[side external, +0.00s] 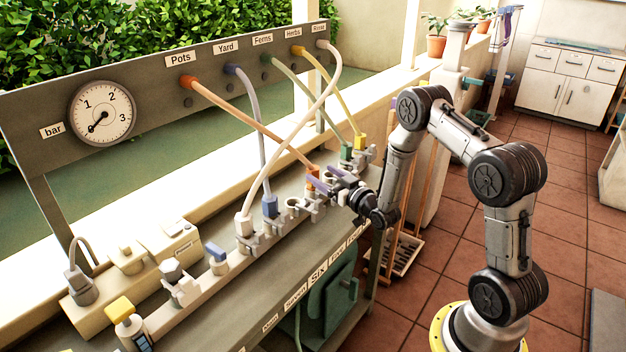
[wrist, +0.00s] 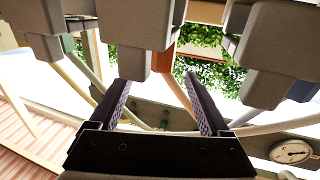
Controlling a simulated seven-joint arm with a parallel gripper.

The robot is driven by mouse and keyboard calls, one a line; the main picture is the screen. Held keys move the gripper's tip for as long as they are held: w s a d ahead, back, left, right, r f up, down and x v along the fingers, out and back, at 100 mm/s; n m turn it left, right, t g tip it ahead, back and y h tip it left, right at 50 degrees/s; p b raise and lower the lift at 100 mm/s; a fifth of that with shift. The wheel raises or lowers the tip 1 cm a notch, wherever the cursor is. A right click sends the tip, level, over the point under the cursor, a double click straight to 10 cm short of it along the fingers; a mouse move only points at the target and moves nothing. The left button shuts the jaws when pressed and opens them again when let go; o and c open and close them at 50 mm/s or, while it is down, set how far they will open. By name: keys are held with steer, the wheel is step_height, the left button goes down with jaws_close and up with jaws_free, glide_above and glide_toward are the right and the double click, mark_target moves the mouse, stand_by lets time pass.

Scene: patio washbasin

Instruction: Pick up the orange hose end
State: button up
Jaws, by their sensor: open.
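The orange hose end (side external: 313,173) sits at the manifold rail on the bench, with its hose running up to the panel outlet labelled Pots. My gripper (side external: 325,179) is open right beside it, its fingers pointing at it. In the wrist view the two fingers of my gripper (wrist: 158,88) stand apart. A patch of the orange hose end (wrist: 163,61) and its hose show between and beyond them, partly hidden behind a grey holder. I cannot tell whether the fingers touch it.
Neighbouring hose ends crowd the rail: white (side external: 244,226), blue (side external: 270,206), green (side external: 346,151) and yellow (side external: 360,141). The white hose (side external: 300,125) crosses the orange one. Grey holders (wrist: 140,25) stand close to the fingers. A gauge (side external: 102,113) is on the panel.

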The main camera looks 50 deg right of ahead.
mark_target(317, 171)
steer(key=shift+x, duration=2.7)
jaws_close()
